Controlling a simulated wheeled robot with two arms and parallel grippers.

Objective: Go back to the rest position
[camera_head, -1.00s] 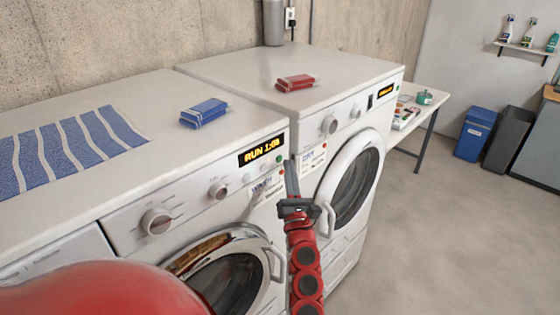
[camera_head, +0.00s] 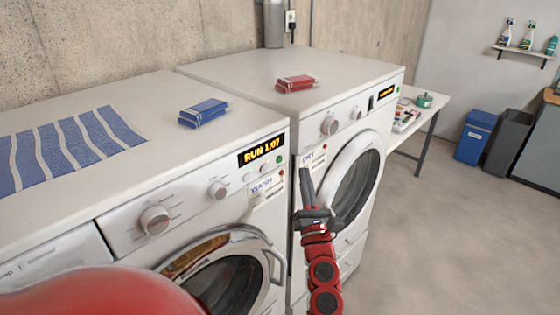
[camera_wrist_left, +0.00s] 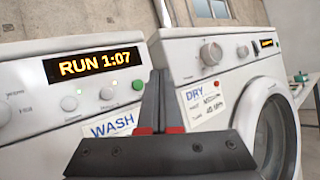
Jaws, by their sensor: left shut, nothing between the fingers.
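My left gripper (camera_head: 306,188) is shut and empty, pointing up in front of the gap between the washer (camera_head: 140,228) and the dryer (camera_head: 345,105). In the left wrist view its fingers (camera_wrist_left: 158,95) are together between the two machines' panels, with nothing held. The washer's display (camera_head: 262,151) reads RUN 1:07, and the washer also shows in the left wrist view (camera_wrist_left: 30,75). The washer door (camera_head: 225,285) looks shut. The dryer door (camera_head: 354,188) looks shut too. My right gripper is not in view.
A blue packet (camera_head: 204,112) and a striped cloth (camera_head: 65,145) lie on the washer. A red packet (camera_head: 296,84) lies on the dryer. A small table (camera_head: 432,104), a blue bin (camera_head: 476,136) and a dark bin (camera_head: 509,140) stand at right. The floor (camera_head: 430,250) there is clear.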

